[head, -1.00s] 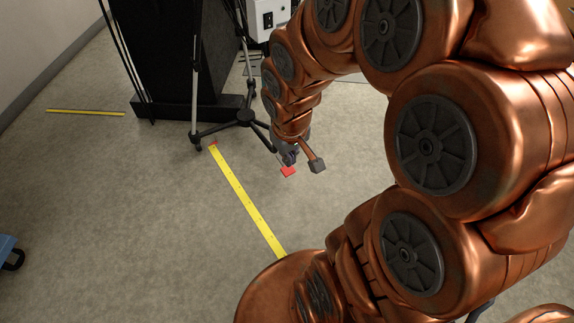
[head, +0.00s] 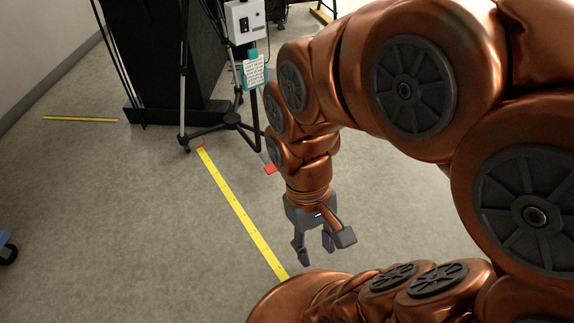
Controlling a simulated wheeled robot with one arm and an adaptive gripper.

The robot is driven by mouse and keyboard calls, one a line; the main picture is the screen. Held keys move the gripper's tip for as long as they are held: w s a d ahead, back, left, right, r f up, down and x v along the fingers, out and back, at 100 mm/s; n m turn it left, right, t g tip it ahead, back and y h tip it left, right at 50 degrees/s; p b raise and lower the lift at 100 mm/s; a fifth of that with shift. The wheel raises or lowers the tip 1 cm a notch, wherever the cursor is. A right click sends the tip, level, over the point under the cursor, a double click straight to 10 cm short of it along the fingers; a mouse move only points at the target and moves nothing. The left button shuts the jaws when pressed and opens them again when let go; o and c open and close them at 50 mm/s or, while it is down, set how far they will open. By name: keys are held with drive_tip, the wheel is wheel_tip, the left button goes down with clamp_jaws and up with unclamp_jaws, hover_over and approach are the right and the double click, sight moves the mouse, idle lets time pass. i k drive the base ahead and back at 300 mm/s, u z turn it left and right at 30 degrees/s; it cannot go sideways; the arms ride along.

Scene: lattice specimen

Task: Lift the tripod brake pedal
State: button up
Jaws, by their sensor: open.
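A tripod stand (head: 232,118) with dark splayed legs stands on the floor at upper centre in the head view. A red brake pedal (head: 270,169) shows at the end of its right leg, just left of my wrist. A smaller red piece (head: 200,146) shows at the left leg's foot, by the yellow tape. My gripper (head: 314,250) is open and empty, pointing down, below and to the right of the larger red pedal in the picture and apart from it. My arm hides part of the right leg's foot.
Yellow tape (head: 240,212) runs along the grey floor from the left foot towards me. A black cabinet (head: 150,60) stands behind the tripod. A white box (head: 246,22) and a teal-edged sign (head: 254,70) are on the stand. A blue wheeled thing (head: 6,246) is at the left edge.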

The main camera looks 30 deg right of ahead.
sight(269, 167)
drive_tip(key=z, duration=0.35)
drive_tip(key=i, duration=0.8)
drive_tip(key=u, duration=1.55)
